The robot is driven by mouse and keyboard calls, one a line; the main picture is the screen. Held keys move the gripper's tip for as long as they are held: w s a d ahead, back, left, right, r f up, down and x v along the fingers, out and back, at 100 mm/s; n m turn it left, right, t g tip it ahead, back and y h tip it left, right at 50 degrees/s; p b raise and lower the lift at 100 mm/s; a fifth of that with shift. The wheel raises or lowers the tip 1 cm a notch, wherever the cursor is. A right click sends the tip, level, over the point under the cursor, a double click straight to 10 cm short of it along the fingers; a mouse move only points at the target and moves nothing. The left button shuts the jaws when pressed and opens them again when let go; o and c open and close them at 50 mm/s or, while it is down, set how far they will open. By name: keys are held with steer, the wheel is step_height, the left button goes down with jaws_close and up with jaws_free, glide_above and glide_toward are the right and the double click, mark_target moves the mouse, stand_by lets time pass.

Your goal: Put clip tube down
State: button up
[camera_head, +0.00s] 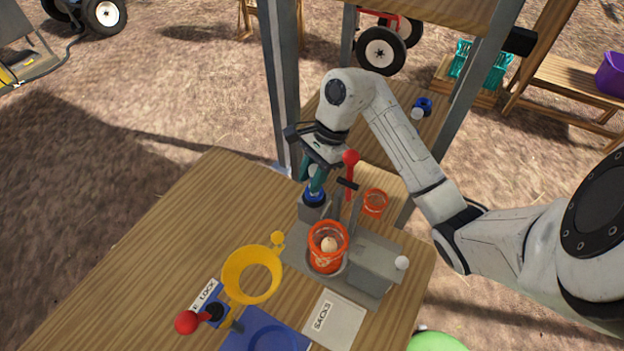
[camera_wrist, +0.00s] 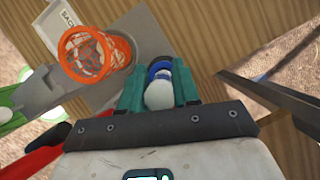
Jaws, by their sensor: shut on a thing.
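The clip tube looks white with a blue band. In the head view its blue part (camera_head: 314,197) shows just below my fingers, at the top of a grey block on the wooden table; I cannot tell whether it rests in the block or hovers at it. In the wrist view the clip tube (camera_wrist: 159,95) sits between the two teal fingers. My gripper (camera_head: 316,180) points down and is shut on it; it also shows in the wrist view (camera_wrist: 158,88). The fingers hide part of the tube's sides.
An orange mesh-like basket (camera_head: 327,247) holding a pale round thing stands right of the tube. A red-knobbed lever (camera_head: 350,158) rises close to my gripper. A yellow ring (camera_head: 252,274) and a blue plate (camera_head: 265,332) lie nearer. The table's left part is clear. Metal posts stand behind.

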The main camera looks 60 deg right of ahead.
steer(key=shift+f, duration=0.45)
steer(key=shift+f+b, duration=0.4)
steer(key=shift+b, duration=0.25)
steer(key=o, duration=1)
steer(key=shift+r, duration=0.1)
steer(key=shift+r+p, duration=0.15)
steer(key=shift+p, duration=0.15)
steer(key=shift+r+p, duration=0.2)
steer(key=shift+p, duration=0.15)
steer(key=p+v, duration=0.2)
steer(key=v, duration=0.5)
steer(key=shift+d+r, duration=0.1)
steer(key=shift+r, duration=0.05)
steer(key=shift+w, duration=0.1)
